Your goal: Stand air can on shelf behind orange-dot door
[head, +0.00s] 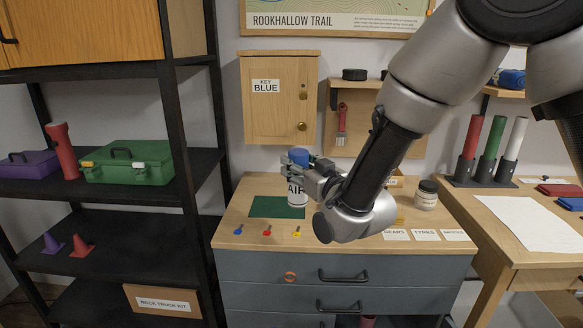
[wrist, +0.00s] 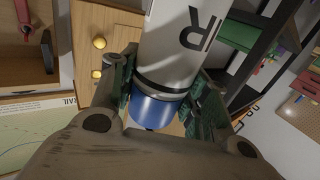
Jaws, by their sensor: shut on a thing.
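The air can (head: 297,190) is white with black lettering and a blue cap (head: 299,156). It is upright over or beside the green mat (head: 268,207) on the drawer unit; I cannot tell whether its base touches. My gripper (head: 298,170) is shut on the can's upper part, just below the cap. In the wrist view the can (wrist: 180,45) sits between both fingers (wrist: 165,95). No door with an orange dot can be made out. A wooden cabinet door (head: 85,30) with a black handle is at the upper left.
A shut wall cabinet (head: 278,105) labelled KEY BLUE hangs behind the can. Several small keys (head: 267,233) lie along the drawer unit's front. A jar (head: 426,195) stands right of my arm. A black shelf rack (head: 115,190) holds a green toolbox (head: 125,165) and red torch (head: 62,150).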

